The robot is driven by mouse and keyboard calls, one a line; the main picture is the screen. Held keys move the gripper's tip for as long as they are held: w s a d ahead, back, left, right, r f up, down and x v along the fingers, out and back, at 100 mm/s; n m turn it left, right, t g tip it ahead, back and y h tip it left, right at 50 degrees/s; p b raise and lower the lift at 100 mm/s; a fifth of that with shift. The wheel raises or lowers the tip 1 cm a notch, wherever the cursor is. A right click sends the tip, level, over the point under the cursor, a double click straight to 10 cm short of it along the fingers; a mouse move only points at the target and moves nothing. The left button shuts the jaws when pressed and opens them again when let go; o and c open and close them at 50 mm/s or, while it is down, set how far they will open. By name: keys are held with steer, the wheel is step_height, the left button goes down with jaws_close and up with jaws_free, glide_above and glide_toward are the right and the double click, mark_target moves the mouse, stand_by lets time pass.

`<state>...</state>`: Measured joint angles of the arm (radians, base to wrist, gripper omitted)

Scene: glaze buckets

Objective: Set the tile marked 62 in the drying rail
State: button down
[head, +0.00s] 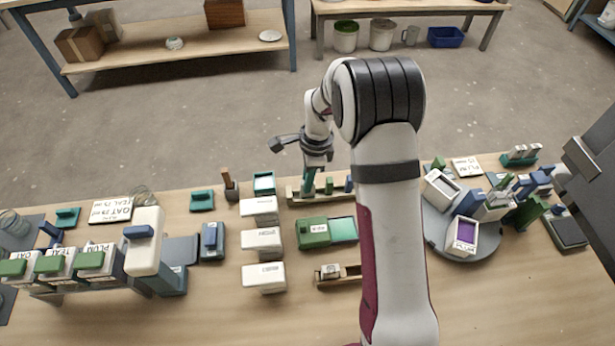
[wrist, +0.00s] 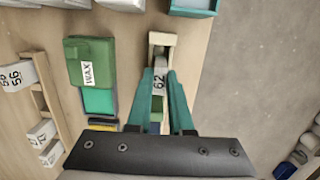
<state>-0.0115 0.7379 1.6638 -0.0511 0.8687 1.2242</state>
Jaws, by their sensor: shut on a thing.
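The tile marked 62 (wrist: 159,83) is white with a dark number, and it is between the two teal fingers of my gripper (wrist: 160,78) in the wrist view. My gripper is shut on it. A pale wooden rail (wrist: 163,39), apparently the drying rail, lies below. In the head view my gripper (head: 312,172) is over the left part of this rail (head: 294,193). The rail bears a green tile (head: 329,185) and a blue tile (head: 349,184) to the right. I cannot tell whether tile 62 touches the rail; it is not clearly seen in the head view.
A green bucket marked WAX (wrist: 83,60) stands beside the rail. A wooden rack (head: 327,281) with white tiles, one marked 56 (wrist: 15,77), is nearer. A round turntable (head: 435,228) holds containers at right.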

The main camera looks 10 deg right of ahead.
steer(key=shift+f, duration=0.3)
stand_by(0.4)
steer(key=c, duration=0.7)
jaws_free()
steer(key=shift+c, duration=0.2)
step_height(320, 180, up, 7)
steer(key=shift+r, duration=0.1)
